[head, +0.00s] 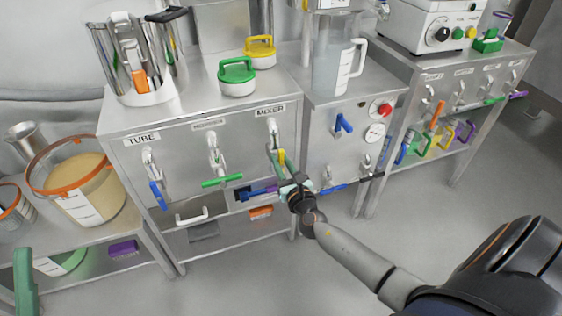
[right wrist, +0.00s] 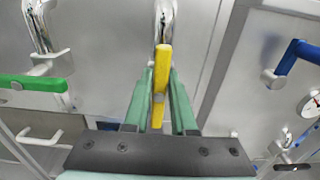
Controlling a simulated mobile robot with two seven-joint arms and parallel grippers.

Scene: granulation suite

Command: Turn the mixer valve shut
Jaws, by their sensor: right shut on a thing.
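The mixer valve is a chrome tap (head: 272,132) under the MIXER label (head: 271,110) on the front of the steel cabinet. Its yellow lever (head: 282,157) hangs down from the tap, close to vertical. In the right wrist view the yellow lever (right wrist: 162,70) stands between the two green fingers of my right gripper (right wrist: 161,98). My right gripper (head: 283,168) is shut on this lever, and its fingers hide part of it in the head view.
Left of the mixer valve are a tap with a level green lever (head: 221,181) and the TUBE tap with a blue lever (head: 157,195). To the right, a panel carries a blue handle (head: 344,123), a red knob (head: 385,110) and gauges. The floor in front is clear.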

